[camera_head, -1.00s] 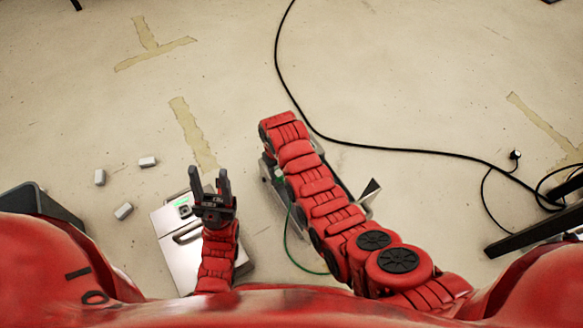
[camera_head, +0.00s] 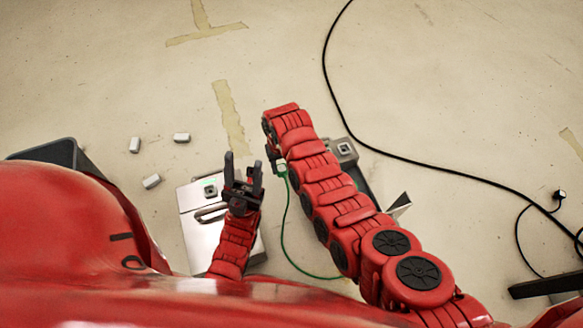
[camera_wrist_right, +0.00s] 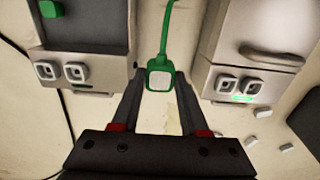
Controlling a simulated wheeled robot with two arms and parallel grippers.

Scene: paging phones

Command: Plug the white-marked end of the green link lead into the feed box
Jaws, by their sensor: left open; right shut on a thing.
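My right gripper (camera_wrist_right: 160,85) is shut on a green plug with a pale square face (camera_wrist_right: 160,78), the end of the green lead (camera_head: 284,225). In the head view the right arm hides most of that gripper; the plug (camera_head: 282,168) shows beside it. The plug is in the air, between two boxes. The silver box with a handle (camera_wrist_right: 270,40) has two sockets and a green lit mark; it is at left in the head view (camera_head: 197,235). The other grey box (camera_wrist_right: 85,35) has two sockets and a green part (camera_wrist_right: 52,8) on top. My left gripper (camera_head: 243,172) is open and empty over the silver box.
Several small white blocks (camera_head: 152,181) lie on the floor left of the silver box. A dark bin (camera_head: 55,153) is further left. A black cable (camera_head: 400,157) runs across the floor at right.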

